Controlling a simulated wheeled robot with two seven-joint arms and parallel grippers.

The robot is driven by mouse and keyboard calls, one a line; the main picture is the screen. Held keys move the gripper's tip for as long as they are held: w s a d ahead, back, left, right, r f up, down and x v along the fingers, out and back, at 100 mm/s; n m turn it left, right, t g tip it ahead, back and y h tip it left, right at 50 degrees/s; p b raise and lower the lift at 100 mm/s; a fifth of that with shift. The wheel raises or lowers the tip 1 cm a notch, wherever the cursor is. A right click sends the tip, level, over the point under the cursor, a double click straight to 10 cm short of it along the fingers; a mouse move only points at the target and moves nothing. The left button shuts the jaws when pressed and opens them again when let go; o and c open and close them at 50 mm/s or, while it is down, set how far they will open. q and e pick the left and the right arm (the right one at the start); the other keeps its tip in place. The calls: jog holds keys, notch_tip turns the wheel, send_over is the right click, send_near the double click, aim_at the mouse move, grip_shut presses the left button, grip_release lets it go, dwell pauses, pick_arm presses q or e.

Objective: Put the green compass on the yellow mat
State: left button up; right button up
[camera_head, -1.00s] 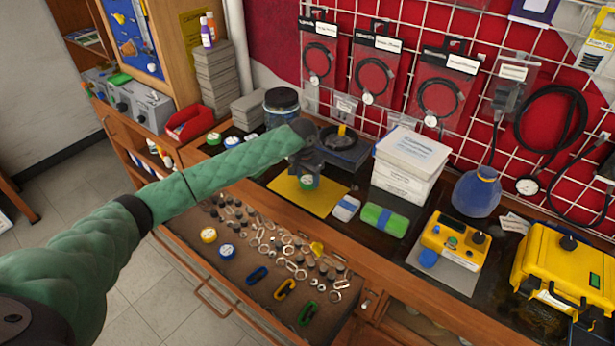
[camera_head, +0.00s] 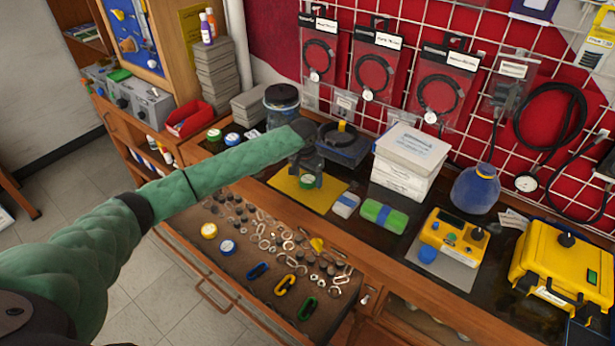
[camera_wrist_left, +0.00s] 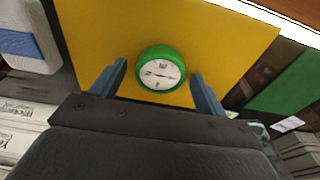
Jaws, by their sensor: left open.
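The green compass (camera_head: 308,181), round with a white dial, rests on the yellow mat (camera_head: 291,194) on the bench top. It also shows in the left wrist view (camera_wrist_left: 160,70) with yellow mat (camera_wrist_left: 215,40) around it. My left gripper (camera_head: 306,170) is above the mat, right at the compass. In the left wrist view its two blue-grey fingers (camera_wrist_left: 160,82) stand apart on either side of the compass, with gaps visible between the fingers and its rim. My right gripper is not in view.
A green-and-blue block (camera_head: 383,215) and a white-and-blue block (camera_head: 346,205) lie right of the mat. An open drawer (camera_head: 205,275) below holds small parts and two round compasses.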

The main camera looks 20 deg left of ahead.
aim_at(306, 180)
pick_arm(q)
jog(key=shift+r, duration=0.3)
jog(key=r, duration=0.2)
jog(key=r+b, duration=0.2)
jog(key=r, duration=0.1)
jog(key=shift+s+a+r, duration=0.15)
jog(key=shift+s+r, duration=0.15)
jog(key=shift+s, duration=0.05)
jog(key=r, duration=0.2)
jog(key=r+b, duration=0.1)
jog(key=r, duration=0.2)
jog(key=shift+s+a+r+b, duration=0.1)
jog(key=shift+s+r+b, duration=0.2)
jog(key=shift+r+b, duration=0.1)
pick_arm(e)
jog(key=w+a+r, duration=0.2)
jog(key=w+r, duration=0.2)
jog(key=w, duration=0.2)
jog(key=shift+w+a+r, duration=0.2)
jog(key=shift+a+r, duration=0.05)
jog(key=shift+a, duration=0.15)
